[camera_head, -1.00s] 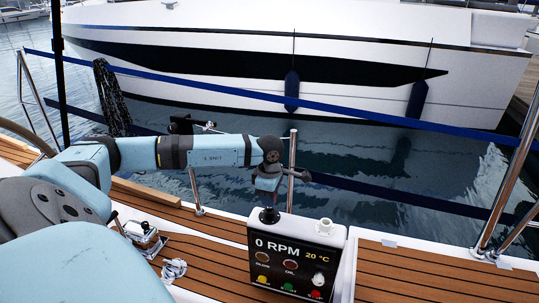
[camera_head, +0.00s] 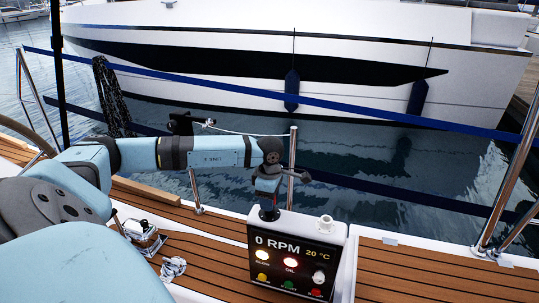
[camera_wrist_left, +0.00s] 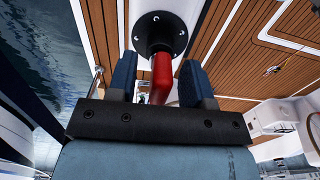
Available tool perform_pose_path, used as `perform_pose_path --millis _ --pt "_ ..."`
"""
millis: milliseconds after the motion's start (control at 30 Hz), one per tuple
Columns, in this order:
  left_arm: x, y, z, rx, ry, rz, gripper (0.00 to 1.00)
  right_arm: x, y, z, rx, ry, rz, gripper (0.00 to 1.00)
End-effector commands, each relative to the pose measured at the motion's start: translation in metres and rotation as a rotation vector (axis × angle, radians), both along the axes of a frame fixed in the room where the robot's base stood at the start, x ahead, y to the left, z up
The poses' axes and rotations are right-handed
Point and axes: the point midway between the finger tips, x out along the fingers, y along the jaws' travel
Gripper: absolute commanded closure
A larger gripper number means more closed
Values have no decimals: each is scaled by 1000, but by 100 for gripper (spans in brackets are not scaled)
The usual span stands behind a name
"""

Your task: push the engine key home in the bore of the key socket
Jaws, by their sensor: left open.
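The red engine key (camera_wrist_left: 161,78) shows in the left wrist view with one end at the round black key socket (camera_wrist_left: 160,33), which has a bolted flange. How deep the key sits in the bore is hidden. My left gripper (camera_wrist_left: 160,72) is open, with one blue-grey finger on each side of the key. Gaps show between the key and both fingers. In the head view my left gripper (camera_head: 268,196) is above the black key socket (camera_head: 269,214) on top of the control panel (camera_head: 331,245). My right gripper is out of view.
The panel reads 0 RPM and 20 °C. Its glow lamp (camera_head: 262,255) and oil lamp (camera_head: 291,262) are lit. A white fitting (camera_head: 325,225) stands right of the socket. A metal rail post (camera_head: 292,165) rises behind. Teak deck (camera_head: 430,275) lies open at right.

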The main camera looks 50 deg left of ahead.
Motion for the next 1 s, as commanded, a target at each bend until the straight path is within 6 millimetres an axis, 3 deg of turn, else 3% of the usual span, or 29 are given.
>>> perform_pose_path --millis 200,300,700,1000 --pt "0 0 0 0 0 0 54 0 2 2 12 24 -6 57" --pt "1 0 21 1 -5 0 54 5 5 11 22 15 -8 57" --pt "0 0 112 0 -4 0 54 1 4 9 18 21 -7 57" --pt "0 0 137 0 0 0 54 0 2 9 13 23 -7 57"
